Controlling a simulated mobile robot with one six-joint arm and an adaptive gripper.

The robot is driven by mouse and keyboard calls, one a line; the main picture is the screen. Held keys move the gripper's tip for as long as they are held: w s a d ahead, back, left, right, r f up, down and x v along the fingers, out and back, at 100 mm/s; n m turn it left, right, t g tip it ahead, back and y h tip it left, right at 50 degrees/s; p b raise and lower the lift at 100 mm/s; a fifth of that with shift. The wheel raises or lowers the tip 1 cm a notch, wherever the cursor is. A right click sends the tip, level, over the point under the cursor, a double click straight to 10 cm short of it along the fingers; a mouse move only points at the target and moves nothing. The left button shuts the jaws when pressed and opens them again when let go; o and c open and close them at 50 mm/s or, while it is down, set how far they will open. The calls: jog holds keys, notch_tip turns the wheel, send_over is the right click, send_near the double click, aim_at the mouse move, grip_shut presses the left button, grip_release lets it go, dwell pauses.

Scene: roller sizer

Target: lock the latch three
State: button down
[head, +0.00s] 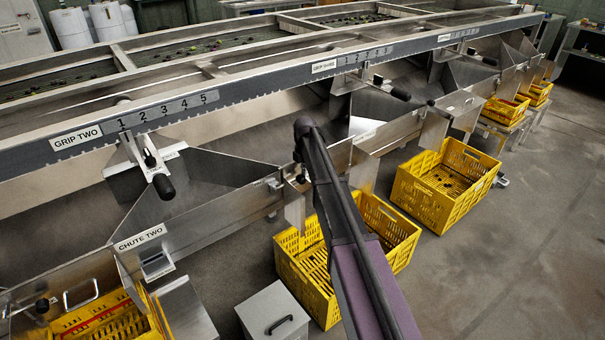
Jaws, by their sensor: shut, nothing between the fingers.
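Chute three carries a label (365,135) on its metal side wall, in the middle of the head view. A small plate near that chute's right end is too small to read, and I cannot make out latch three or its position for certain. My purple arm rises from the bottom edge to a small dark end. My gripper (299,148) is at this dark end, small and partly hidden by the arm. It looks shut and empty, near the right end of chute two (205,220) and left of chute three's label. I cannot tell whether it touches anything.
A long rail bears the GRIP TWO label (76,137) and the GRIP THREE label (324,66). A black-handled lever (163,187) hangs below GRIP TWO. Yellow crates (443,187) stand below the chutes. A grey box (275,316) is at bottom centre. The floor at right is clear.

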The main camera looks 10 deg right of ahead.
jog(key=shift+w+d+f+b, duration=0.1)
jog(key=shift+d+f+b, duration=0.1)
jog(key=shift+f+b, duration=0.35)
jog(key=shift+f, duration=0.1)
jog(key=w+d+r+p, duration=0.4)
jog(key=d+r+p, duration=0.3)
jog(key=r+p, duration=0.3)
jog(key=shift+w+d+r+p, duration=0.15)
jog(key=shift+d+r+p, duration=0.05)
jog(key=shift+d+p, duration=0.1)
dwell(0.6)
dwell(0.4)
